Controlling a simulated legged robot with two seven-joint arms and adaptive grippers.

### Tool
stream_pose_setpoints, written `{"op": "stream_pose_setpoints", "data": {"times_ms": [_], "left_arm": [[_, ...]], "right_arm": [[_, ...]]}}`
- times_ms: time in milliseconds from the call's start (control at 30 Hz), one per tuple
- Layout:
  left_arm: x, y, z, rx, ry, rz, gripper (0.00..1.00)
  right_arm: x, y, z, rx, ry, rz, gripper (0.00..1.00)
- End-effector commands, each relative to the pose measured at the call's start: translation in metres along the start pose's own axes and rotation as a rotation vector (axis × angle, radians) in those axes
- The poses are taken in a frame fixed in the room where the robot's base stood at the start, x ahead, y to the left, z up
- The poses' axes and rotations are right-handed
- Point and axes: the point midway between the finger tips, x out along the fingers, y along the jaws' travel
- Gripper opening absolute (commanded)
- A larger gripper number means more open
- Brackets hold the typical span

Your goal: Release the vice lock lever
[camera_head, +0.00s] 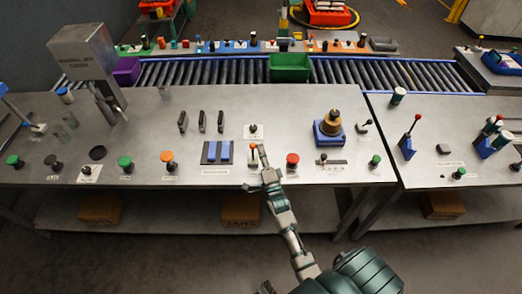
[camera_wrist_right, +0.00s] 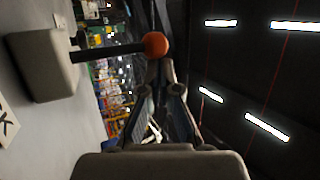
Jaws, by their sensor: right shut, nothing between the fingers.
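The lever with an orange ball knob (camera_head: 253,147) stands on the bench to the right of the blue vice-like block (camera_head: 217,152). In the right wrist view the orange ball (camera_wrist_right: 155,44) sits on a dark rod that comes out of a pale block (camera_wrist_right: 42,66). A label with a letter K shows beside that block. My right gripper (camera_head: 262,150) is just to the right of the lever. Its fingers (camera_wrist_right: 160,70) are shut and empty, with their tips close to the ball; I cannot tell whether they touch. My left gripper is out of view.
A red mushroom button (camera_head: 292,159) is to the right of my gripper. Farther right stands a brass-topped part on a blue base (camera_head: 328,130). A black-knobbed control (camera_head: 253,130) is behind the lever. A roller conveyor with a green bin (camera_head: 290,67) runs behind the bench.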

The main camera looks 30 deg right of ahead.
Motion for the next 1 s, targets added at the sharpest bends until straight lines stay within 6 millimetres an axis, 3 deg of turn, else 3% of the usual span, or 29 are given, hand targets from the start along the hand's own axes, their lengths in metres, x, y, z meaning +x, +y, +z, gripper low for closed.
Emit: {"op": "stream_pose_setpoints", "data": {"times_ms": [500,1000], "left_arm": [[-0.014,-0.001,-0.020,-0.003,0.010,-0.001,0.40],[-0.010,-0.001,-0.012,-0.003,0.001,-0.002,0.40]], "right_arm": [[-0.013,-0.001,0.006,-0.010,-0.004,-0.032,0.00],[-0.024,-0.001,0.009,-0.008,-0.004,-0.031,0.00]]}}
